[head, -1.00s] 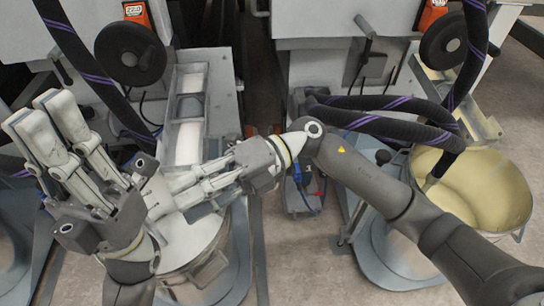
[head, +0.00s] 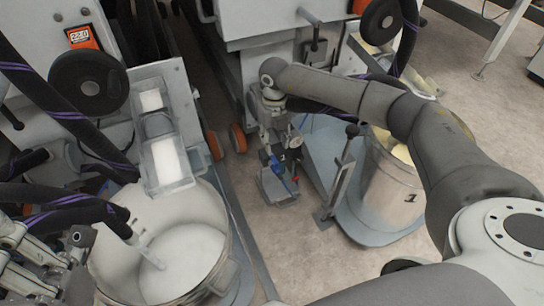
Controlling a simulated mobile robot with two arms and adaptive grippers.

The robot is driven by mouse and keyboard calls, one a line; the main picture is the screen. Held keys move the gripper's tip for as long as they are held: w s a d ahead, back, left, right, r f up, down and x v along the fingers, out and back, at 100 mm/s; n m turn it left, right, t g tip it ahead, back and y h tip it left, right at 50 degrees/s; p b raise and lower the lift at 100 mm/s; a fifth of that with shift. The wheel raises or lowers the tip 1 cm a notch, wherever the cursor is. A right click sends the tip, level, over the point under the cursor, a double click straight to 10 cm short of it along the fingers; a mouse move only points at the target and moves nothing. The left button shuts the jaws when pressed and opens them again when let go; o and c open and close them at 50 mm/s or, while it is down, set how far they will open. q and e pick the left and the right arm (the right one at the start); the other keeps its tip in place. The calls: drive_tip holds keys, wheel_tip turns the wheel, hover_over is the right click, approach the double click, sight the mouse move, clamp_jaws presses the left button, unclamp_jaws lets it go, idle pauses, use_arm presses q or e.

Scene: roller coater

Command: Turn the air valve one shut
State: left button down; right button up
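My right gripper (head: 277,145) points down at the floor-standing pump unit between the two machines, just above its small blue part (head: 279,163). A small red part (head: 290,182) shows lower on the unit. These are probably the air valve, but I cannot tell its handle or its position clearly. The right gripper's fingers overlap the unit, so I cannot tell whether they touch or grip it. My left gripper (head: 35,262) is at the lower left edge, partly cut off, beside the white-filled pot.
A pot of white liquid (head: 215,275) stands at lower left with a purple-striped hose into it. A metal bucket marked 1 (head: 390,190) stands right of the unit. Black handwheels (head: 88,82) are on the machines. The floor in front of the unit is clear.

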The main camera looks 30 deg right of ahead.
sight(274, 158)
wheel_tip(274, 158, down, 7)
drive_tip(key=shift+a+r+b, duration=0.1)
drive_tip(key=shift+b, duration=1)
clamp_jaws()
